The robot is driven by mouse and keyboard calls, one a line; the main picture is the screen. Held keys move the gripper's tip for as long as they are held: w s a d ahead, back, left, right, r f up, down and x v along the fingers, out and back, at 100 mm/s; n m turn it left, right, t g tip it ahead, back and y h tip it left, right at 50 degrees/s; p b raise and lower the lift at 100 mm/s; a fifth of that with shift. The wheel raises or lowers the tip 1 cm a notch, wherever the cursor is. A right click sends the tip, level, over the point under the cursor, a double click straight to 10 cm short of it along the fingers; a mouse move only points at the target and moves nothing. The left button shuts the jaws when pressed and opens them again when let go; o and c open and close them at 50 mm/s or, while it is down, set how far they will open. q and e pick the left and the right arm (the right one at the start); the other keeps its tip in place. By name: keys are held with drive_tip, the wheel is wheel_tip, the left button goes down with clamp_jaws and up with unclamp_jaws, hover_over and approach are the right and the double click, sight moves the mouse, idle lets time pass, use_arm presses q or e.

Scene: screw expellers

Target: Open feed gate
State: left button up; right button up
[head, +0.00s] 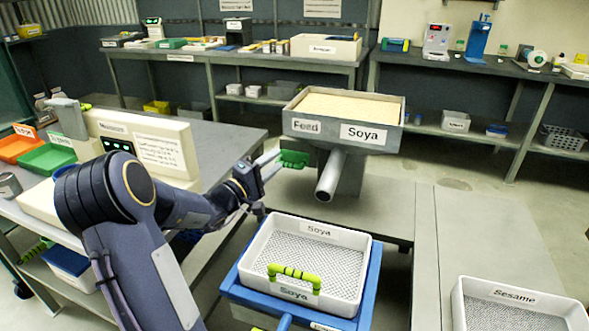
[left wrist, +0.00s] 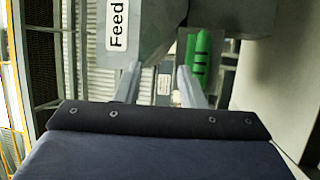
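The feed hopper (head: 301,127), labelled Feed and Soya, is full of pale grains and has a grey spout tube (head: 330,175) below. A green ribbed handle (head: 294,158) sticks out at the hopper's lower left. In the left wrist view the green handle (left wrist: 203,60) stands upright beyond the right fingertip. My left gripper (head: 269,164) reaches from the left to just beside the handle. Its two fingers (left wrist: 158,82) are apart with nothing between them. Contact with the handle cannot be told. My right gripper is not in view.
A white Soya tray (head: 257,247) with a green handle sits in a blue frame (head: 233,283) in front of the spout. A Sesame tray (head: 459,305) is at lower right. A cream Mustard machine (head: 182,130) stands on the left bench.

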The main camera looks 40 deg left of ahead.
sight(292, 167)
use_arm(q)
wheel_tip(292, 167, down, 6)
drive_tip(key=b, duration=0.1)
drive_tip(key=x, duration=0.7)
drive_tip(key=shift+w+r, duration=0.2)
drive_tip(key=shift+w, duration=0.1)
drive_tip(key=shift+c, duration=0.5)
clamp_jaws()
